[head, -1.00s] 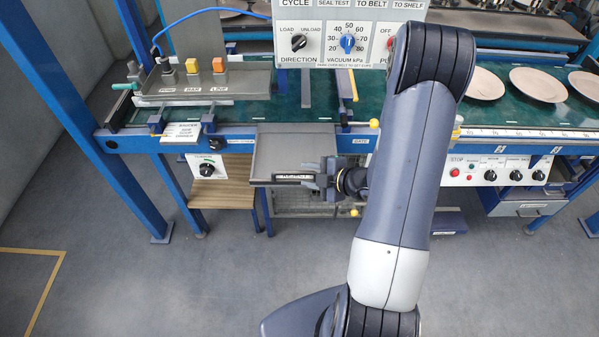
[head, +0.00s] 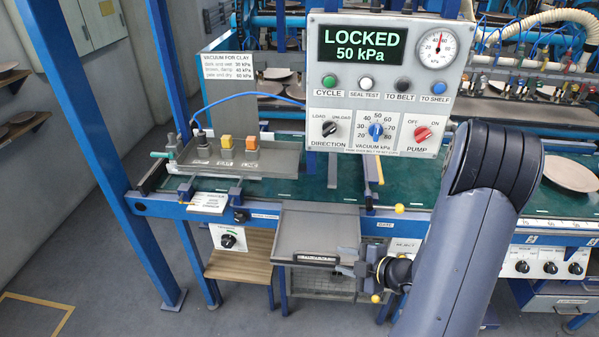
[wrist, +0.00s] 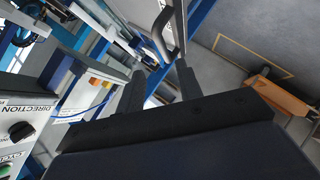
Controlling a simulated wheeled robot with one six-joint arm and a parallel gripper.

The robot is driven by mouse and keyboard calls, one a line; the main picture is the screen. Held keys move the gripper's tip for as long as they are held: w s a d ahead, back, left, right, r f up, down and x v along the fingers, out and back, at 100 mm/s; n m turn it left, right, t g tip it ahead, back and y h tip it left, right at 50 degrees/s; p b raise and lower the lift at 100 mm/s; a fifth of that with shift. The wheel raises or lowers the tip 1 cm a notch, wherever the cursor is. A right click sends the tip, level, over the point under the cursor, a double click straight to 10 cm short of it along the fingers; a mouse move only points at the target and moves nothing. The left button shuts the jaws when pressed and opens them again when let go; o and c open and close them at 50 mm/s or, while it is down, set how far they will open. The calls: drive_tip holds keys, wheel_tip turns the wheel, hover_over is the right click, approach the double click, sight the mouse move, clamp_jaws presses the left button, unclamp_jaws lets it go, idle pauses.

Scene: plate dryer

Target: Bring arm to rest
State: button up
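My arm reaches forward from the lower right in the head view. My gripper (head: 345,262) is beside the right end of the dark handle on the front of a grey tray-like panel (head: 318,232). In the wrist view my gripper (wrist: 158,88) shows two dark fingers standing apart with nothing between them. A grey curved handle (wrist: 165,32) lies beyond the fingertips, and I see no contact with it.
The control panel (head: 375,85) reads LOCKED, 50 kPa, above the green belt (head: 400,195). A grey tool rack (head: 235,165) stands left. A wooden shelf (head: 240,255) is below. A brown plate (head: 572,175) lies right. Floor is clear at lower left.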

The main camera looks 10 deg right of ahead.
sight(320, 254)
drive_tip(key=x, duration=0.8)
drive_tip(key=shift+a+f, duration=0.15)
drive_tip(key=shift+f, duration=0.1)
